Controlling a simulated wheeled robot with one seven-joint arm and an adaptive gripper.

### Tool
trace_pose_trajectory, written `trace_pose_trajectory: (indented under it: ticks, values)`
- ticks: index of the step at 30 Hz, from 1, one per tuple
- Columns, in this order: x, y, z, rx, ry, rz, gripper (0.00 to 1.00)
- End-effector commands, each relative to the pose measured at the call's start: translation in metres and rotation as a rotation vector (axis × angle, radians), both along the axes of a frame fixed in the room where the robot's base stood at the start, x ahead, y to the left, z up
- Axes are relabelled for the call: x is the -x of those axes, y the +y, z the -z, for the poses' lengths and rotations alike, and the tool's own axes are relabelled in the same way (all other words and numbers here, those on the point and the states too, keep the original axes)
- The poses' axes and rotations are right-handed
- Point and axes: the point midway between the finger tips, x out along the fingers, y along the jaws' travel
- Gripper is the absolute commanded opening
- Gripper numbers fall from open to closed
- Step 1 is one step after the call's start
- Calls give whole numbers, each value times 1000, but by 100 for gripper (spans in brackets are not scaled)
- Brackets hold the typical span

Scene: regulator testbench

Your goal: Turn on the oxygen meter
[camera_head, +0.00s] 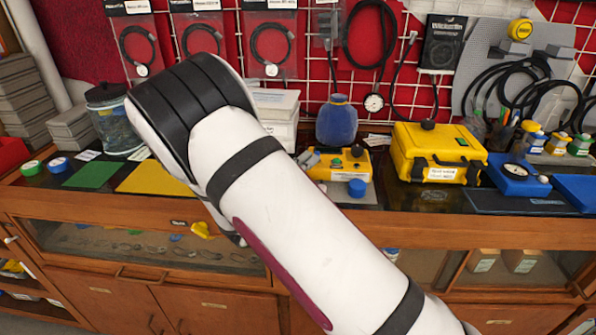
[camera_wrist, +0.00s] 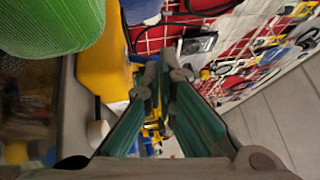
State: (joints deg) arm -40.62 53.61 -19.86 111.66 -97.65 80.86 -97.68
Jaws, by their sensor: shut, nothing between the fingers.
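A small yellow box (camera_head: 340,163) with a dark round knob on top, a green spot and a white label sits on the bench at mid-picture. It may be the oxygen meter; I cannot read its label. My arm crosses in front of its left side in the head view, and my gripper is hidden there. In the wrist view my gripper (camera_wrist: 165,72) is shut and empty, its two green-grey fingers meeting at the tips. Small yellow shapes (camera_wrist: 152,132) show behind and between the fingers, too partly hidden to identify.
A larger yellow case (camera_head: 437,155) stands to the right, with a blue gauge unit (camera_head: 518,176) beyond. A blue round vessel (camera_head: 337,123) stands behind the small box. A ridged green object (camera_wrist: 45,22) is near the wrist camera. Pegboard tools hang at the back.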

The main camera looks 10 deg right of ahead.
Motion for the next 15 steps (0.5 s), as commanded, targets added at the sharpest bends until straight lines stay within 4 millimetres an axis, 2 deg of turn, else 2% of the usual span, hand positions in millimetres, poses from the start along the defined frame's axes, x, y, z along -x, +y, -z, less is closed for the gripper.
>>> trace_pose_trajectory:
  ticks: [15]
  values:
    - [-3, -4, -1, -1, 2, 0, 0]
